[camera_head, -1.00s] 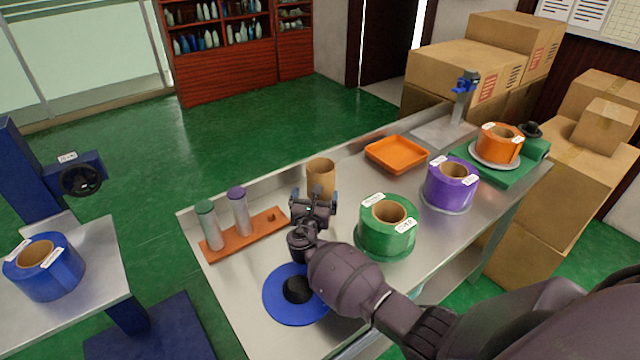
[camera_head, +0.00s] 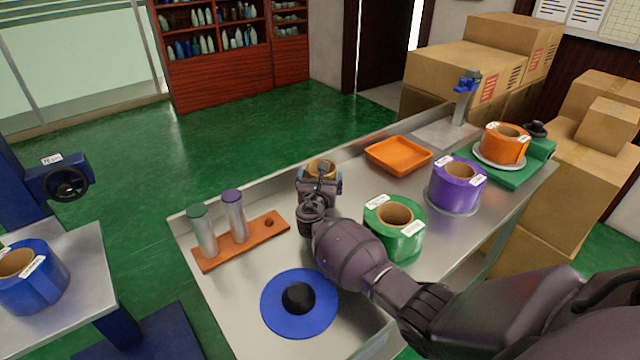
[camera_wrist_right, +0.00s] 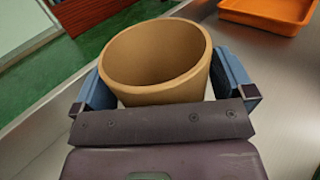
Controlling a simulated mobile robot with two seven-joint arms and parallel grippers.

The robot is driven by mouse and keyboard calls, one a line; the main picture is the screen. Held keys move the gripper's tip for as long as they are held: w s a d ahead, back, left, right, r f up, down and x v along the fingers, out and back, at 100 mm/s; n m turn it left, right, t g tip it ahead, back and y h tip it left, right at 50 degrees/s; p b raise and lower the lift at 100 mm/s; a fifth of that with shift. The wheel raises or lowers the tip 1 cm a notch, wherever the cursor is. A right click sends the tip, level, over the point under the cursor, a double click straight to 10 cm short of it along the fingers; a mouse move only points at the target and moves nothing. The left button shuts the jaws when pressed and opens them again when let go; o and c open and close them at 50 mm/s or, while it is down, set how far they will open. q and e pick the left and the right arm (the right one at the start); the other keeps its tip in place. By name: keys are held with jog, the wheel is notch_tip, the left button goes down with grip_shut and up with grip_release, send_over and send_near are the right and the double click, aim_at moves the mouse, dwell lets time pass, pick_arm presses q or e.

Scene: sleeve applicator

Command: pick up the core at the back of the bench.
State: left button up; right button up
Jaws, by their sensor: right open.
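The core is a brown cardboard tube (camera_head: 320,168) standing upright at the back edge of the bench (camera_head: 240,297). My right gripper (camera_head: 320,182) is at the core, in front of it, and hides most of its lower part in the head view. In the right wrist view, the core (camera_wrist_right: 157,62) stands between the two blue fingers of the right gripper (camera_wrist_right: 168,88), one on each side. The fingers are open, and I cannot tell whether either touches the core. My left gripper does not show.
A green roll (camera_head: 394,228), a purple roll (camera_head: 457,185) and an orange roll (camera_head: 504,144) stand to the right. An orange tray (camera_head: 398,155) lies behind. An orange-brown rack (camera_head: 242,242) with two cylinders and a blue disc (camera_head: 299,302) are at left.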

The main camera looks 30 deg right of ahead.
jog(key=c, duration=0.7)
jog(key=shift+r, duration=0.15)
